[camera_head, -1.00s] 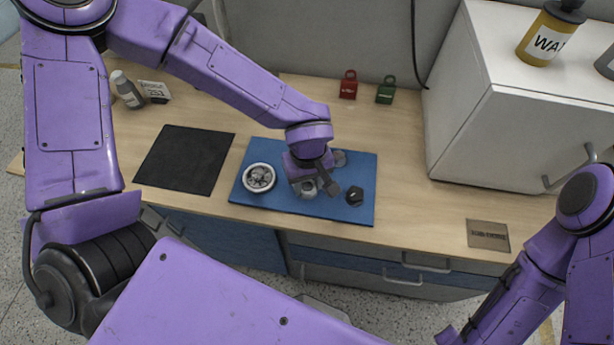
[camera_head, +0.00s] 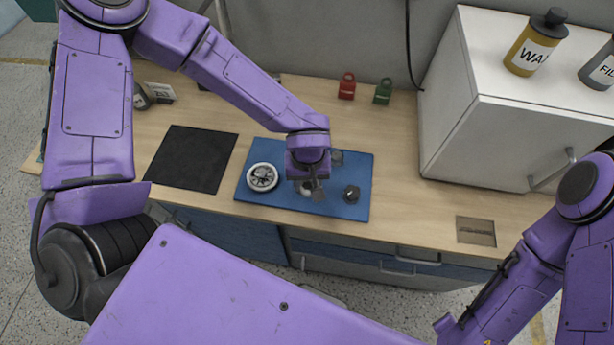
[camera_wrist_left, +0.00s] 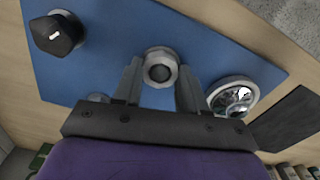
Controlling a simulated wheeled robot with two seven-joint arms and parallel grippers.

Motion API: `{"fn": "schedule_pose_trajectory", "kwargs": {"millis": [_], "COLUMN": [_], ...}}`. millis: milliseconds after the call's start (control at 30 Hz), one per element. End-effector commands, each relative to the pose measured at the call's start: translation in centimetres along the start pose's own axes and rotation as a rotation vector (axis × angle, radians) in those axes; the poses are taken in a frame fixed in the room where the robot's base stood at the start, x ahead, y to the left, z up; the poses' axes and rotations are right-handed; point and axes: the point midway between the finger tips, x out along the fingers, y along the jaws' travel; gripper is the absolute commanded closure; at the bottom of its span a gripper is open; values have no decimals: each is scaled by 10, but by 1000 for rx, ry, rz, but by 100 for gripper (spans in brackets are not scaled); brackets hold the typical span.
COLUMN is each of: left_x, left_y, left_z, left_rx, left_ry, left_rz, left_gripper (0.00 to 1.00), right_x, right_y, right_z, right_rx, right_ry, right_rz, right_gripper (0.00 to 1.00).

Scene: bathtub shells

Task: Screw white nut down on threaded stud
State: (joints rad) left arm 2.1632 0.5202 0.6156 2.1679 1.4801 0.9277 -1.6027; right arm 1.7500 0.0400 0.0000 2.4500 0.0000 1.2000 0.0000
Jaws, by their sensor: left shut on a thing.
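The white nut (camera_wrist_left: 160,66) shows in the left wrist view as a pale ring with a dark round middle, over the blue mat (camera_wrist_left: 85,88). My left gripper (camera_wrist_left: 160,80) is shut on it, with a finger on each side. Whether the dark middle is the threaded stud's end or the nut's hole, I cannot tell. In the head view my left gripper (camera_head: 312,190) points down over the middle of the blue mat (camera_head: 285,206) and mostly covers the nut (camera_head: 301,188). The stud's thread is hidden. My right gripper is not in view.
On the mat, a round white-rimmed dish with metal parts (camera_head: 262,178) stands left of the gripper. A black knob (camera_head: 351,194) stands right, and a grey piece (camera_head: 337,157) lies behind. A black pad (camera_head: 190,158) lies left. A white cabinet (camera_head: 490,120) stands right.

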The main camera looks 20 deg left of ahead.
Motion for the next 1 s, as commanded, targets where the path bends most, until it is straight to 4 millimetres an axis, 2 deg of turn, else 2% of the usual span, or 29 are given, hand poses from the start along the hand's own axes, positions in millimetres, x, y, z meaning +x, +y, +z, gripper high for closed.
{"fn": "schedule_pose_trajectory", "kwargs": {"millis": [200, 433, 700, 733, 800, 1000], "left_x": [-3, 0, 0, 0, 0, 0], "left_y": [0, 0, 0, 0, 0, 0], "left_z": [0, 0, 0, 0, 0, 0], "left_rx": [118, 535, 584, 584, 583, 582], "left_ry": [-1, 1, 1, 1, 1, 0], "left_rz": [0, 0, 1, 1, 1, 1], "left_gripper": [94, 94, 94, 49, 29, 29], "right_x": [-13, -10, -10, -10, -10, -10], "right_y": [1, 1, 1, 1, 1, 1], "right_z": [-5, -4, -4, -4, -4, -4], "right_rx": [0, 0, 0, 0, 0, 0], "right_ry": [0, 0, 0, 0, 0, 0], "right_rz": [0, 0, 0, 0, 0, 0], "right_gripper": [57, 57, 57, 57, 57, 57]}}
